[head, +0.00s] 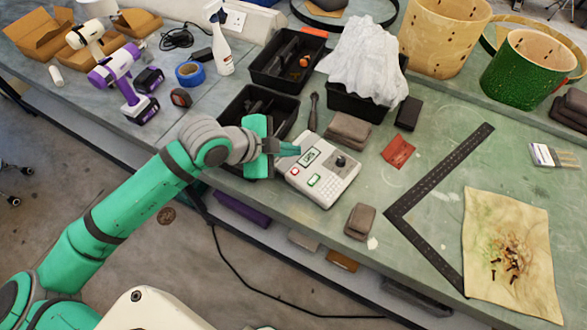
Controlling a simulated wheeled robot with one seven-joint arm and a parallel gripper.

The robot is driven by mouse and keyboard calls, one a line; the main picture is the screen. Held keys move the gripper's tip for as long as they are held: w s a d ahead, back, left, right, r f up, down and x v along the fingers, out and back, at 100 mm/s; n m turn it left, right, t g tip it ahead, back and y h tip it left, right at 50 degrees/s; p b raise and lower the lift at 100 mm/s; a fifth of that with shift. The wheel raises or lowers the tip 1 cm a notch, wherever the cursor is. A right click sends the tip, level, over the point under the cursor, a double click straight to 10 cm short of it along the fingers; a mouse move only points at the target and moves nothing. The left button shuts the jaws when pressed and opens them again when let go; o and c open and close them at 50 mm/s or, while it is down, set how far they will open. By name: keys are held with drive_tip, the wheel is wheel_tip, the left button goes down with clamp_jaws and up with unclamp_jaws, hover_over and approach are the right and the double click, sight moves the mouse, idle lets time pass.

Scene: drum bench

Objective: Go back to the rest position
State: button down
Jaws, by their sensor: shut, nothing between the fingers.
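My gripper (291,151) shows in the head view at the end of my green and grey arm. Its fingers are shut with nothing between them. The fingertips are above the upper left part of a white control box (331,187). I cannot tell whether they touch it. The box lies on the green bench top (420,152). It has a small display, a red button, a green button and a dark knob.
Black bins (262,73) and a bin heaped with white cloth (357,58) stand behind the box. Brown folded cloths (347,130) and a black metal square (440,172) lie nearby. Purple drills (117,70) are at the left, drum shells (531,68) at the back right.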

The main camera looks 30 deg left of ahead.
drive_tip(key=shift+s+a, duration=0.1)
drive_tip(key=s+a+f+n+y, duration=0.1)
drive_tip(key=s+a+f+n, duration=0.25)
drive_tip(key=s+f, duration=0.25)
drive_tip(key=s+a+f+n+y, duration=0.2)
drive_tip(key=s+f+n, duration=0.2)
drive_tip(key=s+f, duration=0.15)
drive_tip(key=s+d+f+n+t, duration=0.1)
drive_tip(key=s+d+f, duration=0.3)
drive_tip(key=s+f, duration=0.3)
drive_tip(key=s+d+f+n+t, duration=0.2)
drive_tip(key=s+d, duration=0.4)
drive_tip(key=d, duration=0.4)
drive_tip(key=d+r+n+t, duration=0.1)
drive_tip(key=d+r+t, duration=0.1)
drive_tip(key=d, duration=0.6)
drive_tip(key=s+d+r+n+t, duration=0.1)
drive_tip(key=d+r, duration=0.3)
drive_tip(key=d, duration=0.4)
drive_tip(key=shift+s+r+n+t, duration=0.25)
drive_tip(key=shift+r+n+t, duration=0.1)
drive_tip(key=shift+t, duration=0.05)
